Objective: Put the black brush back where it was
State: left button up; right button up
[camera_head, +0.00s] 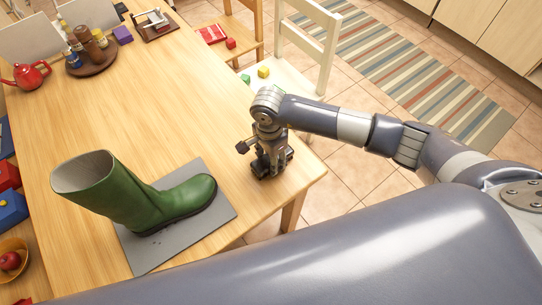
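My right gripper (267,167) points down at the near right part of the wooden table, close to its right edge. A dark knob-ended piece (242,147) sticks out to the left of the gripper; it may be part of the black brush, but dark gripper parts blend with it. I cannot tell whether the fingers are open or shut. A green rubber boot (125,190) stands upright on a grey mat (150,255), left of the gripper and apart from it. My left gripper is not in view.
The table (165,110) is bare between the boot and the far items. Chairs (300,75) stand beyond the right edge. A bowl (12,262) sits at left.

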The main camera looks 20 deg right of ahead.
jog(key=shift+f, duration=0.2)
jog(key=o, duration=1.4)
jog(key=shift+r, duration=0.1)
jog(key=shift+r, duration=0.5)
notch_tip(320, 180, up, 11)
jog(key=b, duration=0.2)
jog(key=shift+a+r+b, duration=0.1)
jog(key=shift+b, duration=0.25)
jog(key=shift+a, duration=0.1)
